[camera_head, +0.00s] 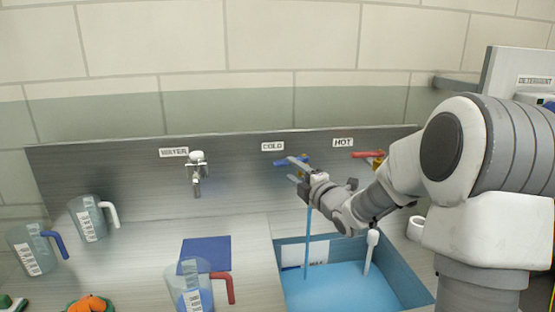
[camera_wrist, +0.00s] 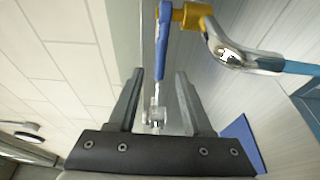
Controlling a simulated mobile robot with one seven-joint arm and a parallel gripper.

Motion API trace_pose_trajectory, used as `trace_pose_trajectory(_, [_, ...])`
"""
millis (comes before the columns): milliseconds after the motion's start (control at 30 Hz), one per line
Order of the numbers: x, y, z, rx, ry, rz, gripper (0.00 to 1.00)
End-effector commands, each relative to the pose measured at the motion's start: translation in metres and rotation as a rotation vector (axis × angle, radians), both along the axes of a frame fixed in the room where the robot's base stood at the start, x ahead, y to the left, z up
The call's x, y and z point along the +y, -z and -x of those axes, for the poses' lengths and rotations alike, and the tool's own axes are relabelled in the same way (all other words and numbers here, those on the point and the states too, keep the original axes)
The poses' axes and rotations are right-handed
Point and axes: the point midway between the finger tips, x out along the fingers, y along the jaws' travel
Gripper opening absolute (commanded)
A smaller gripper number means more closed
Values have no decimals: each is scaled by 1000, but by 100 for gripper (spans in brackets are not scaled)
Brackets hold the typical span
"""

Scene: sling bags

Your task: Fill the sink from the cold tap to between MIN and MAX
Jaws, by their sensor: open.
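The cold tap's blue lever (camera_head: 286,161) is on the back panel under the COLD label (camera_head: 272,146). In the wrist view the blue lever (camera_wrist: 164,40) points down from a brass valve (camera_wrist: 192,14) with a chrome spout (camera_wrist: 235,50). My gripper (camera_head: 297,170) is open just by the lever; its jaws (camera_wrist: 156,80) are apart and empty, the lever's end near the gap. A blue water stream (camera_head: 309,235) runs into the sink (camera_head: 410,275). Blue water (camera_head: 350,290) lies in it. A white level plate (camera_head: 305,252) meets the water; its marks are too small to read.
The red-handled hot tap (camera_head: 368,155) is right of the cold tap, partly behind my arm. Measuring jugs (camera_head: 90,220) and a red-handled jug (camera_head: 190,285) stand left of the sink. A blue mat (camera_head: 206,254) lies on the counter.

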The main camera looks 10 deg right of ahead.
Motion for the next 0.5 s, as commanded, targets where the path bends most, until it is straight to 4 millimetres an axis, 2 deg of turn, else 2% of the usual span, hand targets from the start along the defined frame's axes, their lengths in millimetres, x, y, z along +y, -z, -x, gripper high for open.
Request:
trace_pose_trajectory(33, [5, 0, -11, 1, -2, -4, 50])
trace_pose_trajectory(200, [15, 0, -43, 1, -1, -3, 50])
trace_pose_trajectory(500, [27, 0, -81, 0, -1, -1, 50])
